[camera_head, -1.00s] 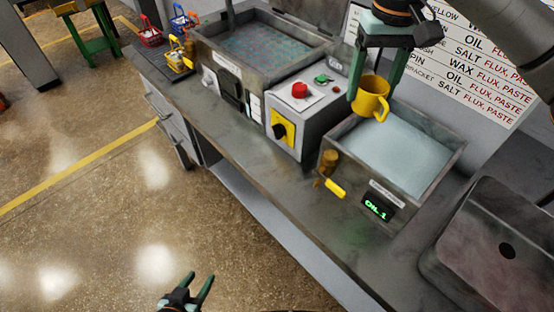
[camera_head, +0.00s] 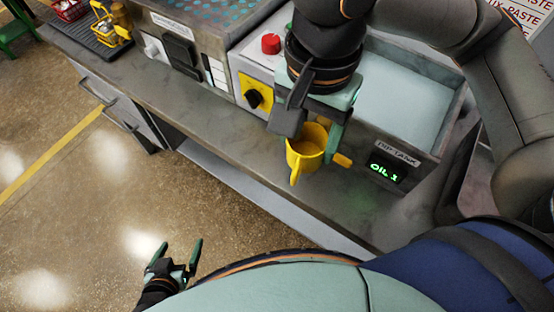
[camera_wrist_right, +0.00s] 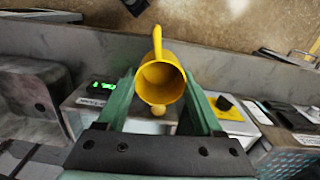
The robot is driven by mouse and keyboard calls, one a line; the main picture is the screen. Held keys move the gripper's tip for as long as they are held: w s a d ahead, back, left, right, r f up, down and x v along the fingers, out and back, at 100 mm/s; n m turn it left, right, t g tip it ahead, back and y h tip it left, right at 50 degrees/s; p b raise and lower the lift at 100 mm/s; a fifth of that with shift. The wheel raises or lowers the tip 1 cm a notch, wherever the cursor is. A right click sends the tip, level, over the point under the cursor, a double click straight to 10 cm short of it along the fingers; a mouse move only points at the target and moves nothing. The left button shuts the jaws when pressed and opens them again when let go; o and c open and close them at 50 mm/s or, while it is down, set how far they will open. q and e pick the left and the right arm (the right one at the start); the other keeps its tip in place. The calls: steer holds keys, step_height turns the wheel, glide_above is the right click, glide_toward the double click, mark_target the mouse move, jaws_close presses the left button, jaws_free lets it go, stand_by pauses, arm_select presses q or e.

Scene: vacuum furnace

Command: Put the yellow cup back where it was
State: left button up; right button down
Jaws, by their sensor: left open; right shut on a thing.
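The yellow cup (camera_head: 306,151) is held by my right gripper (camera_head: 322,135) in front of the tank with the green "OIL 1" display (camera_head: 385,172). In the right wrist view the cup (camera_wrist_right: 160,83) sits between the two green fingers, its mouth facing the camera and its handle pointing away toward the floor. The right gripper (camera_wrist_right: 160,95) is shut on it. In the head view the cup looks to be above the front part of the counter. My left gripper (camera_head: 182,258) is open and empty over the floor at the lower left.
The grey counter (camera_head: 215,130) runs along the units. A grey control box has a red button (camera_head: 271,44) and a yellow switch plate (camera_head: 252,88). A black mat (camera_head: 85,38) with a yellow basket (camera_head: 112,30) lies at the upper left.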

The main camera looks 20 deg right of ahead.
mark_target(315, 162)
steer(key=s+f+m+p, duration=0.2)
steer(key=shift+s+d+f+m, duration=0.2)
steer(key=shift+f+m, duration=0.1)
steer(key=shift+f, duration=0.1)
steer(key=w+f+b, duration=0.1)
steer(key=w+f, duration=0.1)
steer(key=w, duration=0.1)
steer(key=w+a+f+b, duration=0.1)
steer(key=w+f, duration=0.2)
steer(key=w, duration=0.1)
steer(key=w+f+b, duration=0.1)
steer(key=w+f, duration=0.2)
steer(key=shift+w+a+f, duration=0.2)
steer(key=shift+w+a, duration=0.05)
steer(key=shift+w, duration=0.1)
steer(key=shift+w+f, duration=0.3)
steer(key=shift+f, duration=0.1)
steer(key=f, duration=0.3)
steer(key=shift+w+f+b, duration=0.2)
steer(key=shift+f+b, duration=0.05)
steer(key=shift+b, duration=0.1)
